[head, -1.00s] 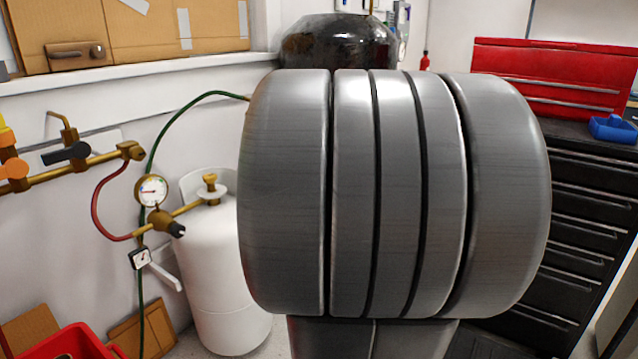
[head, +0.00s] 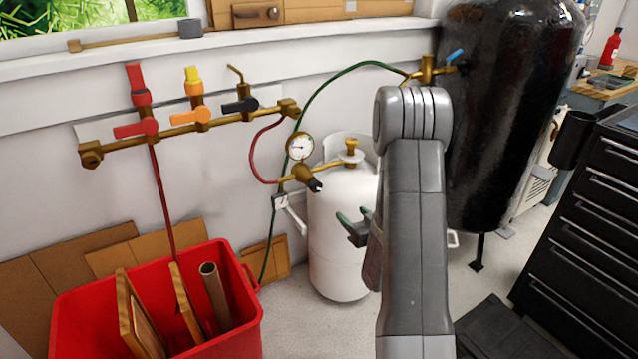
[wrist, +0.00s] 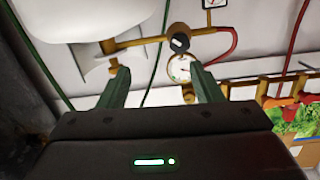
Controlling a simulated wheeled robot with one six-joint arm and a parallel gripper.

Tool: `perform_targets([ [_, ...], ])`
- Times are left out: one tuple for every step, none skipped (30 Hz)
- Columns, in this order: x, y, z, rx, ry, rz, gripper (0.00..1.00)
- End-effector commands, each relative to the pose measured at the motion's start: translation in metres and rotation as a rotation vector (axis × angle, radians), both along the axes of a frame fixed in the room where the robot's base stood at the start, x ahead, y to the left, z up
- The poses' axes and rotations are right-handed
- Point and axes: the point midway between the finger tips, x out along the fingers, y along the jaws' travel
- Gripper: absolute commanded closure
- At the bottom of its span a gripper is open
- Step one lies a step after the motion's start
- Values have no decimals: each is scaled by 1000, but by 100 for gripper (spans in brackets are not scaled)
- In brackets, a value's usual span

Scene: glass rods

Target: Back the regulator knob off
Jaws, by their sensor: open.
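The regulator knob (head: 315,186) is black and sits at the lower right end of the brass regulator body (head: 301,174), just below a round white gauge (head: 300,146). In the wrist view the knob (wrist: 180,42) shows beyond my fingers, with the gauge (wrist: 181,68) beside it. That view looks upside down. My gripper (head: 354,215) is open and empty, to the right of and below the knob in the head view, in front of the white tank (head: 336,262). The knob lies apart from the fingers. My gripper's green fingers (wrist: 160,80) frame empty space in the wrist view.
A brass manifold (head: 190,128) with coloured valve handles runs along the wall to the left. A large black tank (head: 505,120) stands right of my arm. A red bin (head: 160,300) with boards stands at lower left.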

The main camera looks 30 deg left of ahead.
Motion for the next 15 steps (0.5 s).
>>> perform_targets([
  [-4, 10, 2, 31, -8, 26, 41],
  [-7, 14, 3, 48, -13, 39, 41],
  [-9, 19, 4, 68, -20, 54, 41],
  [-10, 21, 5, 80, -24, 62, 41],
  [-11, 23, 5, 88, -26, 68, 41],
  [-12, 25, 5, 97, -30, 73, 41],
  [-12, 27, 6, 101, -31, 76, 41],
  [-11, 29, 6, 104, -33, 77, 41],
  [-10, 32, 6, 105, -33, 79, 41],
  [-8, 35, 6, 104, -33, 78, 41],
  [-6, 39, 6, 104, -33, 78, 41],
  [-3, 44, 6, 105, -34, 78, 41],
  [-1, 49, 6, 104, -34, 78, 41],
  [1, 54, 6, 104, -35, 79, 41],
  [5, 62, 6, 104, -35, 79, 41],
])
